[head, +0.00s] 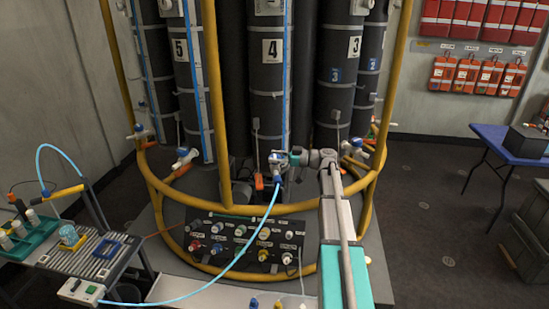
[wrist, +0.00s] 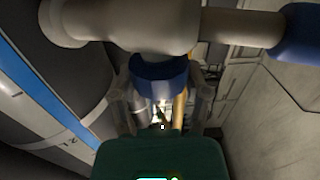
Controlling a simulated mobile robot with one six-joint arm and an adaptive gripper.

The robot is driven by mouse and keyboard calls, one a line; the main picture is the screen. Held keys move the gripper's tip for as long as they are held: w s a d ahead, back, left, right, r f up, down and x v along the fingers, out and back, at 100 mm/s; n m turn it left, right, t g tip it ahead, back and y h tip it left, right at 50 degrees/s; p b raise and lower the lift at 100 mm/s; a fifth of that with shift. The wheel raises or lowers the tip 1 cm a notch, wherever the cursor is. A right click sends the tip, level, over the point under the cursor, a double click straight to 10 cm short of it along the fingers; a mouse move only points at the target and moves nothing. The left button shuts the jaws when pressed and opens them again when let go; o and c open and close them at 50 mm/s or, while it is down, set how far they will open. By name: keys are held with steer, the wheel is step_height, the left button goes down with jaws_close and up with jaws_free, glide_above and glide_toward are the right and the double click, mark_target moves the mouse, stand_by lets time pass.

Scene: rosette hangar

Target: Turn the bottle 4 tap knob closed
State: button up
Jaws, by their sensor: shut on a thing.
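Bottle 4 (head: 270,75) is a dark upright cylinder with a white "4" label, standing in a yellow rail frame. Its tap (head: 277,163) is low on its front, with a light-blue hose (head: 262,228) running down from it. My gripper (head: 291,158) reaches the tap from the right. In the wrist view the pale tap body (wrist: 125,22) crosses the top, with a blue end (wrist: 302,35) at right. The blue knob (wrist: 158,75) sits between the fingers of my gripper (wrist: 162,100), which are shut on it. The knob's turn angle cannot be told.
The yellow rail (head: 255,210) curves in front of the bottles. A black panel with coloured knobs (head: 242,240) stands below. A workbench (head: 75,255) with the hose end is at left. A blue table (head: 497,140) stands right, with open floor between.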

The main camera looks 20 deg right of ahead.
steer(key=shift+c, duration=1.4)
steer(key=shift+s+a+m+t+h, duration=0.1)
steer(key=shift+m+t+h, duration=0.3)
steer(key=shift+t, duration=0.1)
steer(key=m+t+h, duration=0.3)
steer(key=shift+s+a+t+h, duration=0.1)
steer(key=shift+t+h, duration=0.2)
steer(key=m+t+h, duration=0.1)
steer(key=m+h, duration=0.1)
steer(key=m+t+h, duration=0.1)
steer(key=h, duration=0.2)
steer(key=shift+m+t, duration=0.3)
steer(key=shift+m, duration=0.1)
steer(key=shift+w+m+t+h, duration=0.2)
steer(key=shift+m+t+h, duration=0.2)
steer(key=shift+m+h, duration=1.5)
steer(key=shift+d+h, duration=0.2)
steer(key=shift+h, duration=0.5)
